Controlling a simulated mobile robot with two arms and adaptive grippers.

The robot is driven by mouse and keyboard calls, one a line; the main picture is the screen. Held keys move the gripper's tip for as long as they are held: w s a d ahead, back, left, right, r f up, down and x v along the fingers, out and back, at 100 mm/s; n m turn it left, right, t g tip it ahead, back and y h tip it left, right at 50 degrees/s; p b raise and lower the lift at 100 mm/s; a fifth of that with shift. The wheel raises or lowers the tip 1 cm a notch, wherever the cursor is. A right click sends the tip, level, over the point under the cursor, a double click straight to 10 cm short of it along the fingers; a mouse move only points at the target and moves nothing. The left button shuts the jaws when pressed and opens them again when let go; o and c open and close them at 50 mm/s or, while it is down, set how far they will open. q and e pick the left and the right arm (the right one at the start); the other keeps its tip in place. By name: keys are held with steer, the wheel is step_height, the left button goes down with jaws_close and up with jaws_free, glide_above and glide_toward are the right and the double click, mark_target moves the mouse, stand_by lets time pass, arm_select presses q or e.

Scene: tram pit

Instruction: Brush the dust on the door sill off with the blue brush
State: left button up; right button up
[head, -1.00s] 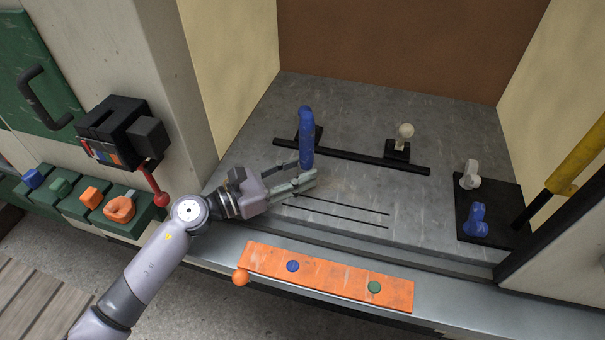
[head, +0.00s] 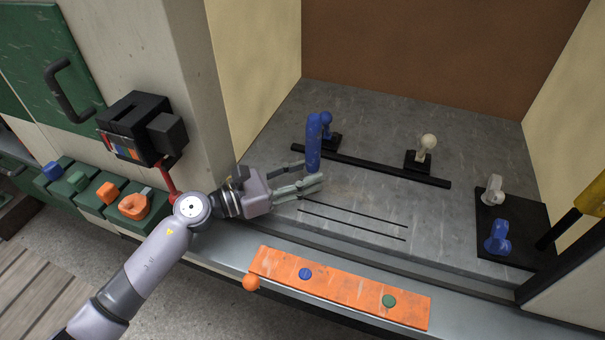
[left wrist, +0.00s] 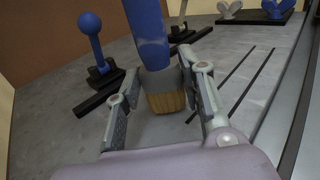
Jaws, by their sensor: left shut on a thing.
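My left gripper (head: 311,172) is shut on the blue brush (head: 313,145) and holds it upright, handle up, over the grey metal floor. In the left wrist view the brush (left wrist: 150,35) has a blue handle, a grey collar and tan bristles pointing down, between the two fingers. I cannot tell whether the bristles touch the floor. The door sill (head: 340,232) seems to be the front edge of this floor, close to two thin dark grooves. Pale scuffs show on the floor, but I cannot pick out dust for sure. My right gripper is not in view.
A blue ball-topped lever (left wrist: 92,35) stands just behind the brush, near a black bar (head: 375,167). A white-knobbed lever (head: 425,148) stands farther right. An orange plate (head: 340,289) lies in front. A black box (head: 140,130) is mounted left of the opening.

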arm_select(q)
steer(key=shift+s+d+p, duration=0.2)
steer(key=shift+d, duration=0.5)
steer(key=shift+s+d+p, duration=0.15)
steer(key=shift+d, duration=0.5)
steer(key=shift+s+d+p, duration=0.1)
steer(key=shift+d+p, duration=0.25)
steer(key=shift+d, duration=0.2)
steer(key=shift+s+d+p, duration=0.3)
steer(key=shift+d+p, duration=0.15)
steer(key=shift+d, duration=0.8)
steer(key=shift+s+d+p, duration=0.25)
steer(key=shift+d+p, duration=0.15)
steer(key=shift+d, duration=0.8)
steer(key=shift+s+d+p, duration=0.3)
steer(key=shift+d+p, duration=0.15)
steer(key=shift+d, duration=0.8)
steer(key=shift+s+d+p, duration=0.15)
steer(key=shift+d+p, duration=0.15)
steer(key=shift+d, duration=0.3)
steer(key=shift+s+d, duration=0.15)
steer(key=shift+d, duration=0.55)
steer(key=shift+s+d+p, duration=0.15)
steer(key=shift+d+p, duration=0.3)
steer(key=shift+d, duration=0.25)
steer(key=shift+s+d, duration=0.15)
steer(key=shift+d, duration=0.6)
steer(key=shift+a, duration=0.15)
